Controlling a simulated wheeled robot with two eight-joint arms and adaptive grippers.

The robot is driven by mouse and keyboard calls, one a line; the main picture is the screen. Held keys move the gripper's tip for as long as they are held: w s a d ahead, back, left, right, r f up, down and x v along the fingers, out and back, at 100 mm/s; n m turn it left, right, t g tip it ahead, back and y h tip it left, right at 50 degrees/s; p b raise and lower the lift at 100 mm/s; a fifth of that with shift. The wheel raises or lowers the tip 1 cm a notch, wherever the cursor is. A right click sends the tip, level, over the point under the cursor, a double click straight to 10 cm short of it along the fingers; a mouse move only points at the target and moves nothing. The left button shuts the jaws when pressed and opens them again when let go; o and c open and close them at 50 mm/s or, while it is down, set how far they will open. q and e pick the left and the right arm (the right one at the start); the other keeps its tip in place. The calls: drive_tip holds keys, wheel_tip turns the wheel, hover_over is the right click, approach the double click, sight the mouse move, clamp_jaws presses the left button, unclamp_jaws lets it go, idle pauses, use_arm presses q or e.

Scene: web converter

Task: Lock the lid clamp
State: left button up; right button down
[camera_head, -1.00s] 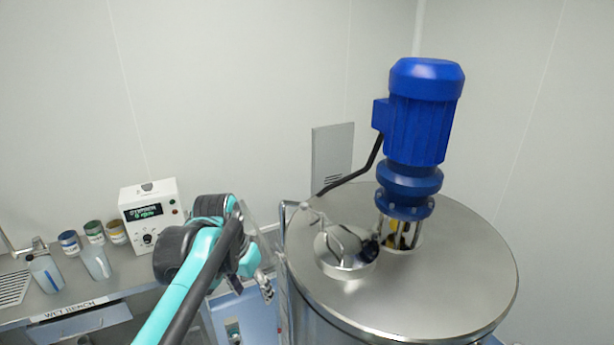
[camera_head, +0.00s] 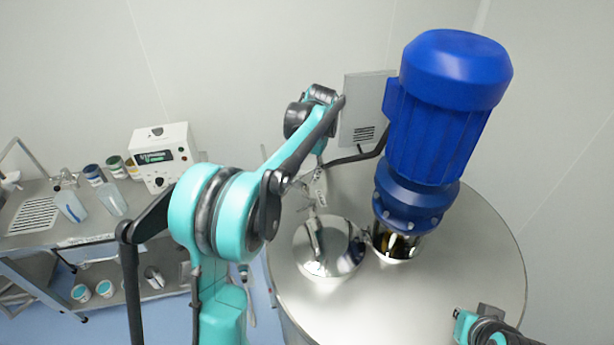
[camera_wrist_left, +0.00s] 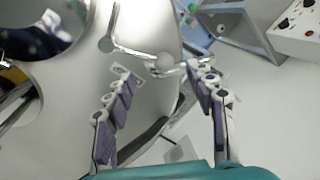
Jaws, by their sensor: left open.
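A shiny round lid (camera_head: 345,252) lies on the steel vessel top (camera_head: 400,300) in the head view. The lid clamp looks like a thin metal bar with rounded ends (camera_wrist_left: 135,50) in the left wrist view. In the head view a thin bar (camera_head: 314,232) lies over the lid's left side, partly hidden. My left gripper (camera_head: 312,188) is above the left edge of the lid, partly hidden by its own arm. In the left wrist view its fingers (camera_wrist_left: 162,95) are spread, with the bar just beyond the tips. I cannot tell whether they touch.
A large blue motor (camera_head: 445,110) stands on the vessel just right of the lid. A bench with a control box (camera_head: 165,155), bottles and jars is at the left. Part of my right arm shows at the lower right. The vessel top's right side is mostly clear.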

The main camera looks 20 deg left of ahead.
sight(300, 183)
use_arm(q)
drive_tip(key=f, duration=0.3)
drive_tip(key=a+f, duration=0.1)
drive_tip(key=f, duration=0.1)
drive_tip(key=shift+w+p, duration=0.3)
drive_tip(key=shift+p, duration=0.05)
drive_tip(key=shift+s+f, duration=0.15)
drive_tip(key=shift+f, duration=0.2)
drive_tip(key=shift+s, duration=0.1)
drive_tip(key=shift+a, duration=0.1)
clamp_jaws()
